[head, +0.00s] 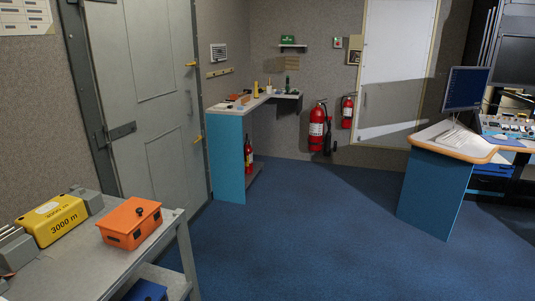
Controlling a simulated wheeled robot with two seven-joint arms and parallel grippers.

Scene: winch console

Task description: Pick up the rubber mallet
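I cannot make out a rubber mallet for certain in the head view. Several small items stand on the far L-shaped counter (222,110) against the back wall, and they are too small to identify well. Among them are a low orange-brown item (239,98), an upright tan item (256,89) and a dark green upright item (287,82). Neither of my grippers is in view.
A grey bench (75,262) at the near left holds a yellow case (52,219) marked 3000 m and an orange box (130,223). Fire extinguishers (317,127) hang on the back wall. A console desk (440,175) stands at right. Blue carpet (310,230) between is clear.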

